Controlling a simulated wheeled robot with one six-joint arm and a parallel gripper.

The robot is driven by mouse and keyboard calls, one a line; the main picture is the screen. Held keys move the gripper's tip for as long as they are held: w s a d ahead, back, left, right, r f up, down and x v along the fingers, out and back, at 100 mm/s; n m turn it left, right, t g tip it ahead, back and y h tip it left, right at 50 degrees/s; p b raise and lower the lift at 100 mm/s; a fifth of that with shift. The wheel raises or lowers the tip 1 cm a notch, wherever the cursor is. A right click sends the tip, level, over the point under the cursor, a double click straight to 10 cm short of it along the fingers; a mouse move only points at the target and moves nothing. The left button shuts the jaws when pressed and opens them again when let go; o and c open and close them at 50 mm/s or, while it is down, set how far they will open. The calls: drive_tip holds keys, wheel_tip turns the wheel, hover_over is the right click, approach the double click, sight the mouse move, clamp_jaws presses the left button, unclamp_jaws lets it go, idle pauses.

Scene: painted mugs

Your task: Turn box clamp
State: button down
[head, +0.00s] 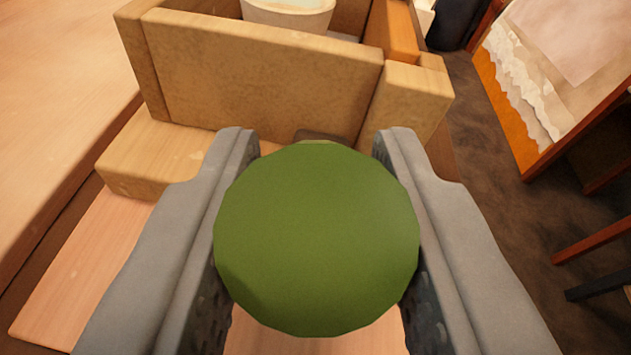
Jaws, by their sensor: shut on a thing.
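My gripper (316,146) is shut on a round green knob (316,240), with one grey finger on each side of it. The knob fills the middle of the head view and hides what lies directly behind it. A wooden box (262,75) stands just beyond the knob, its thick front wall facing me. A small dark part (322,137) shows between the knob and the box wall; most of it is hidden. I cannot tell how the knob joins the box.
A pale round vessel (290,14) sits inside the box. A wooden surface (60,90) lies at the left. At the right is dark floor (500,190), with a framed panel (570,70) and wooden bars (595,240) beyond it.

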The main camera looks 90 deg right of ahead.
drive_tip(key=d+r+y, duration=0.1)
drive_tip(key=y, duration=0.1)
drive_tip(key=d+r+y, duration=0.1)
drive_tip(key=y, duration=0.1)
drive_tip(key=shift+d+g, duration=0.3)
drive_tip(key=shift+d, duration=0.1)
drive_tip(key=y, duration=0.1)
drive_tip(key=d+y, duration=0.1)
drive_tip(key=shift+w+d+r+y, duration=0.1)
drive_tip(key=shift+d+r+y, duration=0.2)
drive_tip(key=shift+y, duration=0.1)
drive_tip(key=shift+d+m+y, duration=0.3)
drive_tip(key=shift+d+y, duration=0.5)
drive_tip(key=shift+y, duration=0.3)
drive_tip(key=c, duration=1.1)
unclamp_jaws()
drive_tip(key=shift+o, duration=0.2)
